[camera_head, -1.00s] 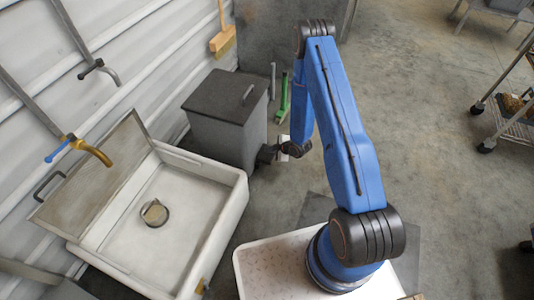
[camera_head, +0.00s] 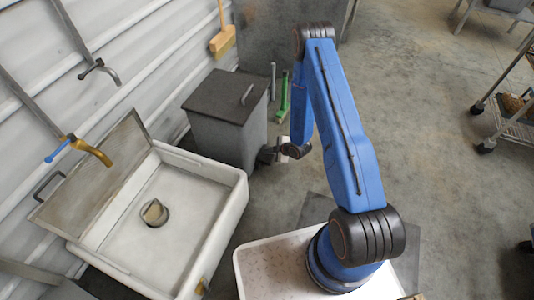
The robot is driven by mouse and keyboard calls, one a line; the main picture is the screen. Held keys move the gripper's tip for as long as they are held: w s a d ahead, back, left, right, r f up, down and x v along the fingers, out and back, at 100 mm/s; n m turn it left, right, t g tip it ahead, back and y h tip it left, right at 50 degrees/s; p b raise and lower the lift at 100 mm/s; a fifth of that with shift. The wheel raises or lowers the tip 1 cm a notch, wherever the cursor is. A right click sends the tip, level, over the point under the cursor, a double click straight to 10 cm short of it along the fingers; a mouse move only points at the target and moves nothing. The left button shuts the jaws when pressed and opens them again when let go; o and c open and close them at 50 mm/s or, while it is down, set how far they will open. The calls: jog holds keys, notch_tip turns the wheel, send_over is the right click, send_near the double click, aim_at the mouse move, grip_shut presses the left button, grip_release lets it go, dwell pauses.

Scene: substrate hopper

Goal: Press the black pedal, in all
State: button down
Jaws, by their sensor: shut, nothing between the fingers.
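The grey hopper bin (camera_head: 228,125) stands against the wall with its dark flat lid (camera_head: 225,95) closed. A small pedal-like part (camera_head: 265,157) shows low at the bin's right front side, close to my gripper. It is too small to tell whether it is pressed down. My gripper (camera_head: 277,152) is shut and empty, low beside the bin at that part. I cannot tell whether its fingertips touch the pedal.
A white sink (camera_head: 225,215) with a raised lid stands at left, below two taps. A green upright tool (camera_head: 284,97) stands behind my gripper. A wire cart (camera_head: 515,125) is at far right. The floor between is clear.

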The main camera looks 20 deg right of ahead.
aim_at(269, 155)
jog(key=shift+f, duration=1)
dwell(1.1)
jog(key=shift+r, duration=2.05)
jog(key=shift+r, duration=2.5)
